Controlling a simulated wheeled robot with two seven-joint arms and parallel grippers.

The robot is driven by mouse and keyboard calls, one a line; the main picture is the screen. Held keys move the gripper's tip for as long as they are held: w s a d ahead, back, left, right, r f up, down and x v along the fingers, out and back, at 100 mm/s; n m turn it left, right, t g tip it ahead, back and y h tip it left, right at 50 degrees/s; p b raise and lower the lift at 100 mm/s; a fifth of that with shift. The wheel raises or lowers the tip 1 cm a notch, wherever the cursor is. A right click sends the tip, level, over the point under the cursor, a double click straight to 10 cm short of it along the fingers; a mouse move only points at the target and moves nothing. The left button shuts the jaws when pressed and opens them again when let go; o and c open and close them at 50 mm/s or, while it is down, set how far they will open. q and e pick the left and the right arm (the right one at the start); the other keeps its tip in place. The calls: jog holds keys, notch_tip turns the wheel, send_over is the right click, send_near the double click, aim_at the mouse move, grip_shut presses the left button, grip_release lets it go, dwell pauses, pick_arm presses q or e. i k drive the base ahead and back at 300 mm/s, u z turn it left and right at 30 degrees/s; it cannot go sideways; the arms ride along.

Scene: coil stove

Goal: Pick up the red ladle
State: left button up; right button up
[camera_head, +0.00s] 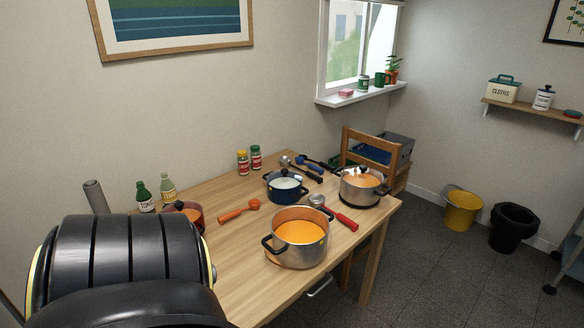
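The red ladle (345,219) lies on the wooden table, between the large steel pot of orange soup and the smaller steel pot at the right. Its red handle points toward the table's right edge, and its metal bowl end is by the far rim of the large pot. Nothing touches it from above. Neither of my grippers shows. A large black ribbed part of my own body fills the lower left and hides the near left part of the table.
The wooden table (229,260) also holds a large steel pot (299,257), a smaller steel pot (361,195), a blue pot (285,192), an orange ladle (237,214), blue-handled utensils (312,174), bottles and jars. A wooden chair (374,137) stands behind. Floor at right is partly clear.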

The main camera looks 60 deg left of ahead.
aim_at(315, 200)
jog(key=k, duration=0.2)
jog(key=u, duration=0.95)
